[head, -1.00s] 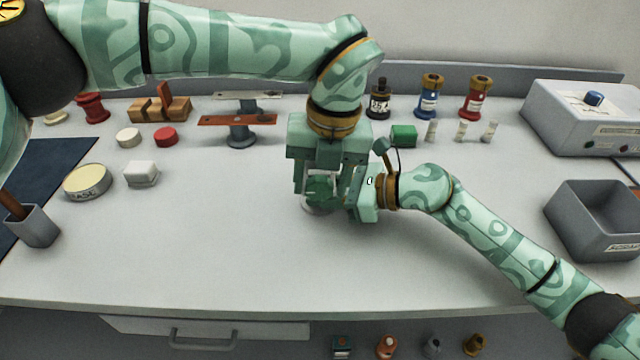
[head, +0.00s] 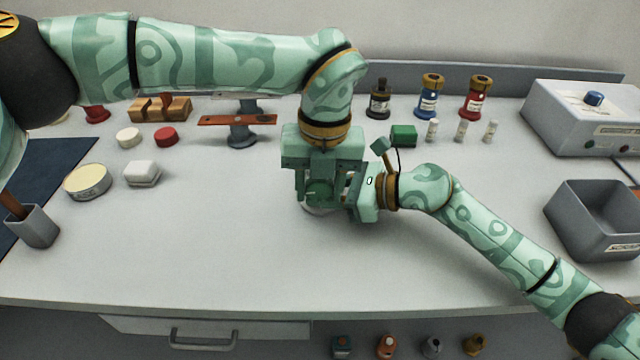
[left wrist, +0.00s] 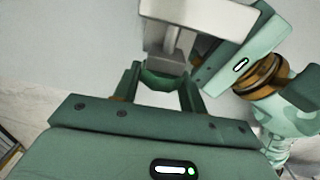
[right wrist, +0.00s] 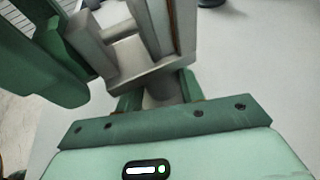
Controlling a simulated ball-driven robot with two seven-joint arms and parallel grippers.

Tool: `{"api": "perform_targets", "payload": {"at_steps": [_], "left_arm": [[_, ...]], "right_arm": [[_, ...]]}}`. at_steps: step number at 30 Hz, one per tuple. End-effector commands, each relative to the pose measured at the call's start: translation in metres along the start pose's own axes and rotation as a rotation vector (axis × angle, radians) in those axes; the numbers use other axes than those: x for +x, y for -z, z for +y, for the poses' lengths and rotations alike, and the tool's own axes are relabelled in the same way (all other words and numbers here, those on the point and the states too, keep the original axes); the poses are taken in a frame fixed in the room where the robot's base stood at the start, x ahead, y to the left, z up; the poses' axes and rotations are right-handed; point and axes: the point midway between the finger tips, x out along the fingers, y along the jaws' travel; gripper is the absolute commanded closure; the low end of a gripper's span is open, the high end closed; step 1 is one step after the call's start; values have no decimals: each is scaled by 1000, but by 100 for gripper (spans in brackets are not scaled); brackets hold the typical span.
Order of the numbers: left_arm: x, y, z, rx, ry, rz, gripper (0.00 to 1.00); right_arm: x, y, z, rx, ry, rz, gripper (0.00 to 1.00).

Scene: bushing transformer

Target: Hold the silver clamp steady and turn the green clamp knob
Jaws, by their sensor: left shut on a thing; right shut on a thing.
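The silver clamp (left wrist: 168,42) is a pale grey metal frame, seen large in the left wrist view and tilted in the right wrist view (right wrist: 150,73). The green clamp knob (left wrist: 163,80) sits at its end, between the fingers of my left gripper (left wrist: 160,88), which are shut on it. In the head view my left gripper (head: 322,188) comes down from above over the knob. My right gripper (right wrist: 158,95) is shut on the clamp's grey lower part, and reaches it from the right in the head view (head: 352,193). The grippers hide most of the clamp in the head view.
A green block (head: 403,135), small white vials (head: 460,130) and labelled bottles (head: 430,95) stand behind. A stand with a reddish-brown bar (head: 238,122) is at back left. A grey bin (head: 598,215) is at right. The front middle of the table is clear.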

Motion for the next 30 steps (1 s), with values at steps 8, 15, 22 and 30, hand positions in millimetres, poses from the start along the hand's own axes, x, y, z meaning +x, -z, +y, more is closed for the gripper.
{"api": "perform_targets", "payload": {"at_steps": [8,15,22,30], "left_arm": [[1,1,3,-1,205,5,81],[2,1,5,-1,433,4,81],[4,1,7,-2,652,4,81],[5,1,8,-3,902,4,81]], "right_arm": [[1,1,2,1,-4,1,75],[1,1,2,1,-4,1,75],[1,1,2,1,-4,1,75],[1,1,1,1,-4,1,75]]}}
